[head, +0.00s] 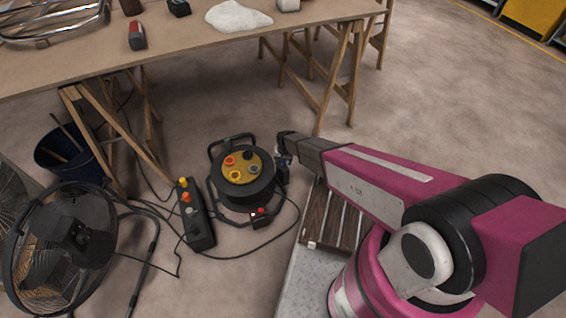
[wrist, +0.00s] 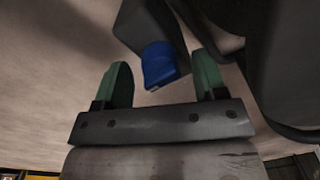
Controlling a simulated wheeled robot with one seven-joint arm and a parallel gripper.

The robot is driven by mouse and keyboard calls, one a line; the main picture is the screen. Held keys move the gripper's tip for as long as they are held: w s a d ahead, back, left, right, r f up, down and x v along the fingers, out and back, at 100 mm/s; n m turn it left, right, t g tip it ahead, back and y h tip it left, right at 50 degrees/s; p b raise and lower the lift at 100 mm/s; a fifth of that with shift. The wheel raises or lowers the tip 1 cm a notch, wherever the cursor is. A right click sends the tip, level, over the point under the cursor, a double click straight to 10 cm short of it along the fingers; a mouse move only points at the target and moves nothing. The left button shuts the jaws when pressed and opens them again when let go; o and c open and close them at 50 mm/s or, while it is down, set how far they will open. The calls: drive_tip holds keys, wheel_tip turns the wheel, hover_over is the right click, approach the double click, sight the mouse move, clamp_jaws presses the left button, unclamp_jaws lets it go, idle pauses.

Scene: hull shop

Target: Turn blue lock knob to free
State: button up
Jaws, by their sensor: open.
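The blue lock knob (wrist: 160,66) shows in the wrist view on a dark part of the cable reel. It lies just beyond and between the two green-padded fingers of my gripper (wrist: 162,80), with visible space on both sides. My gripper is open and nothing is between its pads that I can see it touching. In the head view the cable reel (head: 241,174) stands on the floor, with a yellow face and several sockets. My gripper (head: 284,157) is at the reel's right side there. The blue knob is hard to make out in the head view.
A power strip (head: 196,217) with plugs lies left of the reel, and cables run over the floor. A fan (head: 66,245) and a blue bucket (head: 72,158) stand farther left. A workbench (head: 100,58) on trestles is behind. A slatted wooden piece (head: 336,222) lies below my arm.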

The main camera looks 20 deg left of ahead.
drive_tip(key=shift+f, duration=0.35)
drive_tip(key=c, duration=0.9)
drive_tip(key=shift+n, duration=0.3)
drive_tip(key=n, duration=0.3)
drive_tip(key=shift+n, duration=0.3)
drive_tip(key=shift+w+n, duration=0.15)
drive_tip(key=shift+n, duration=2.15)
